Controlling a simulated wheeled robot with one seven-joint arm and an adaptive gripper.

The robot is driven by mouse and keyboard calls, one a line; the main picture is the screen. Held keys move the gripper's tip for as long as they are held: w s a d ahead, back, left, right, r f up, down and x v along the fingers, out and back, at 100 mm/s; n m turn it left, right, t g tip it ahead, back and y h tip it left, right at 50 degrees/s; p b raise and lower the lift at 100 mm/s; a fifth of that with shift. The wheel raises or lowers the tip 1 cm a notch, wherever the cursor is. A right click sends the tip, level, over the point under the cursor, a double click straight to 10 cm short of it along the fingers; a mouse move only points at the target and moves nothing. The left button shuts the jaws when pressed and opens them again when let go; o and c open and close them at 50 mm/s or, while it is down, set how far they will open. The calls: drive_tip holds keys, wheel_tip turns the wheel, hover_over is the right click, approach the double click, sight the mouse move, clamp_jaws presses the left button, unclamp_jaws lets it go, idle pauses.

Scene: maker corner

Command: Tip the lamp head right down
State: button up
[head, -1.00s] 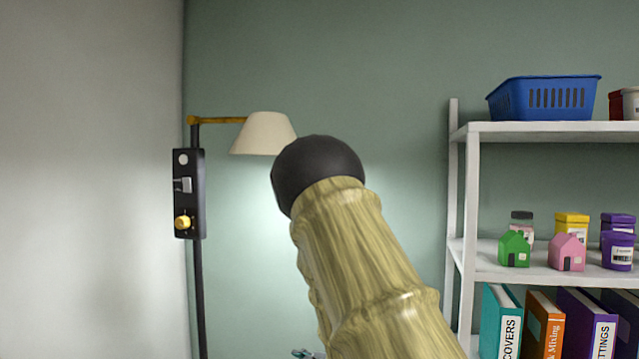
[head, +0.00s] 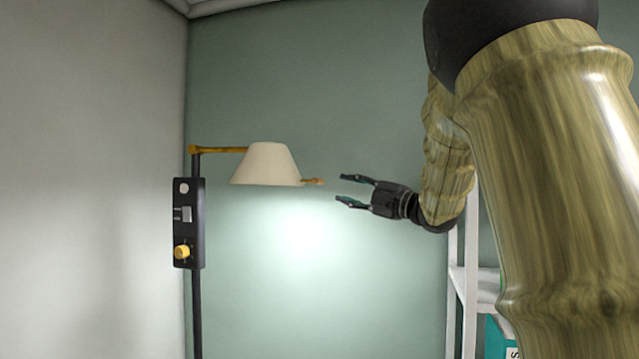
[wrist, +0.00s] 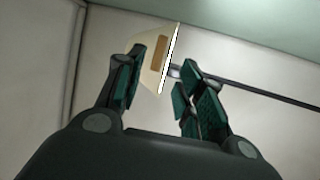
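The lamp head (head: 266,165) is a cream shade on a brass arm (head: 222,149) atop a black pole. It looks nearly level, with light on the wall below it. A small brass handle (head: 313,181) sticks out from its lower right side. My gripper (head: 345,190) is open and empty just right of the handle, apart from it, with its fingers pointing left. In the wrist view the shade (wrist: 149,70) and the brown handle (wrist: 160,52) show ahead, between and beyond the open fingers (wrist: 155,80).
A black control box (head: 188,222) with a switch and a yellow knob (head: 182,252) sits on the pole. A white shelf (head: 470,275) stands at the right, mostly hidden behind my arm. The wall space below the lamp head is clear.

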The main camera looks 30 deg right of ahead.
sight(322, 182)
drive_tip(key=p+x, duration=0.4)
drive_tip(key=x, duration=0.6)
drive_tip(key=shift+w+a+p, duration=0.1)
drive_tip(key=shift+w+p, duration=0.25)
drive_tip(key=shift+r, duration=0.1)
clamp_jaws()
